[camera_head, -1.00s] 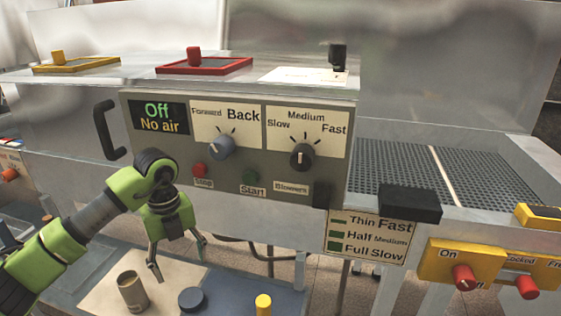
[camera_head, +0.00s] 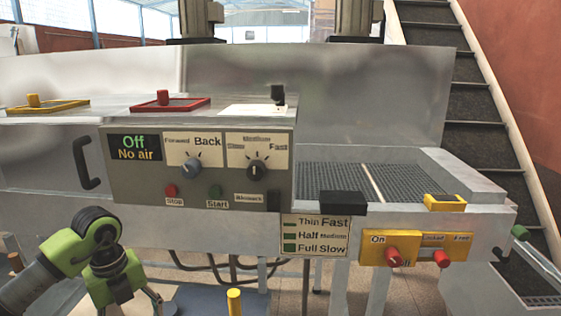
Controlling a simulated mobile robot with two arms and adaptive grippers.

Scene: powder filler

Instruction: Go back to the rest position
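My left gripper (camera_head: 140,301) hangs at the lower left, in front of the machine and below its control panel (camera_head: 200,175). It points down, and one finger shows spread to the right; the other finger is hidden or cut by the bottom edge. It touches no knob or button, and I see nothing held in it. My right gripper is not in view. The panel display (camera_head: 135,147) reads "Off" and "No air".
A grated bed (camera_head: 335,180) lies to the right, with a yellow switch box (camera_head: 390,248) on its front. A yellow peg (camera_head: 234,301) stands on a blue surface (camera_head: 200,301) low in front. A black handle (camera_head: 86,163) sticks out at the left. Stairs (camera_head: 470,100) rise behind.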

